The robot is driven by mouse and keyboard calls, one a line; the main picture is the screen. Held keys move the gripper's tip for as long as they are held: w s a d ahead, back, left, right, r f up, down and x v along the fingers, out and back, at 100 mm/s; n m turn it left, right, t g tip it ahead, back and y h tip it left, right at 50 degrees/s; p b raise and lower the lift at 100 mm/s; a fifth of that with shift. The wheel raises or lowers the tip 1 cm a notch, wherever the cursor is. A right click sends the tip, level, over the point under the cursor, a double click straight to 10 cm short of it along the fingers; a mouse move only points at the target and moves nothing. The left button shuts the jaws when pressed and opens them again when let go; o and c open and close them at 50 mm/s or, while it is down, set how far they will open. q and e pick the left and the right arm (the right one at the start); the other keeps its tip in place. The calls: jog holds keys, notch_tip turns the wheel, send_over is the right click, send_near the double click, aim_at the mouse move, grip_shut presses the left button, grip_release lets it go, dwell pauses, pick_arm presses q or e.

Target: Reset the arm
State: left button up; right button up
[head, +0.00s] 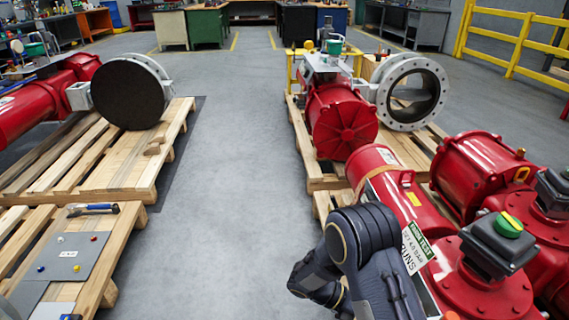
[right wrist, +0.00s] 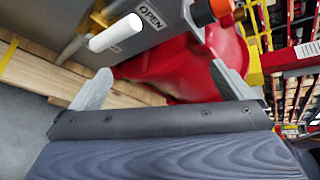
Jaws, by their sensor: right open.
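My right arm (head: 372,250) comes in from the bottom of the head view, bent in front of a red valve actuator (head: 400,200). In the right wrist view my right gripper (right wrist: 160,88) is open, its two grey fingers wide apart with nothing held between them. Beyond the fingers are a red rounded body (right wrist: 185,70), a grey plate marked OPEN (right wrist: 150,15) and a white cylindrical piece (right wrist: 115,32). I cannot tell the exact gap between the fingers and these. My left gripper and left arm are not in view.
More red actuators (head: 490,265) stand close at the right, one with a green-topped dark box (head: 508,225). Wooden pallets (head: 120,175) at the left carry a red actuator and a dark valve disc (head: 130,95). The grey floor aisle (head: 235,190) between is clear.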

jog(key=s+a+r+m+t+y, duration=0.1)
jog(key=s+r+m+t+y, duration=0.4)
jog(key=s+r+m+y, duration=0.65)
jog(key=s+a+r+m+t+y, duration=0.1)
jog(key=s+r+m+t+y, duration=0.35)
jog(key=r+m, duration=0.85)
notch_tip(320, 180, up, 21)
jog(key=m+p, duration=0.4)
jog(key=p, duration=2.1)
jog(key=shift+s+a+f, duration=0.15)
jog(key=shift+s, duration=0.25)
